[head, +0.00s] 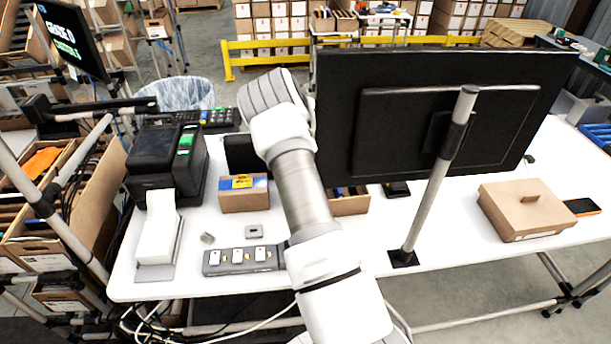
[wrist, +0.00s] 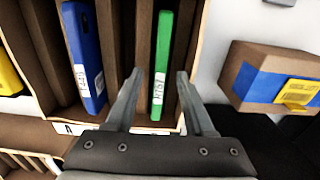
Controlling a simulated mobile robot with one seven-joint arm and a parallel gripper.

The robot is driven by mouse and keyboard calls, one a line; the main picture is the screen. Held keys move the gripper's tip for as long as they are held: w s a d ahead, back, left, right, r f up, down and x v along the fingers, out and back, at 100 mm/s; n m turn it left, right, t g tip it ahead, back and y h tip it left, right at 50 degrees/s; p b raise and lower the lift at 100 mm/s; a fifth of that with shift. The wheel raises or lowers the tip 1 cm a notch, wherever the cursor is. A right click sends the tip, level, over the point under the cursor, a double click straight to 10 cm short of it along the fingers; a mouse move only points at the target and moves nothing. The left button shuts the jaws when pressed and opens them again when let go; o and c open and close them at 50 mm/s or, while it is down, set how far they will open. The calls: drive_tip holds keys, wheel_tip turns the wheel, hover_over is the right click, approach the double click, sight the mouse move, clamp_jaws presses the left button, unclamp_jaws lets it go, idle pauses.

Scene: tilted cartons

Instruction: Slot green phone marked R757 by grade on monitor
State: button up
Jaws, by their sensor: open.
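In the wrist view a green phone (wrist: 160,65) with a white label stands on edge in a slot of a brown divided carton (wrist: 205,15). The label's print is sideways and seems to read R757. My gripper (wrist: 160,85) is open, one finger on each side of the phone's near end, with a gap visible at each side. A blue phone (wrist: 85,55) with a white label stands in another slot to the left. In the head view the monitor (head: 70,38) at upper left shows a white line starting "GRADE" and a green line, too oblique to read surely. My gripper is not clearly seen there.
A small carton with blue tape and a yellow label (wrist: 270,78) is right of the divided carton. In the head view, a large black screen back (head: 440,110) and its pole stand right of my arm. A black printer (head: 165,160) and a flat brown box (head: 525,208) are on the white table.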

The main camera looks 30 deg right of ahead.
wheel_tip(320, 180, up, 17)
drive_tip(key=b, duration=0.1)
drive_tip(key=shift+r+b, duration=0.2)
drive_tip(key=shift+b, duration=0.1)
wheel_tip(320, 180, up, 7)
drive_tip(key=p, duration=0.6)
idle(0.7)
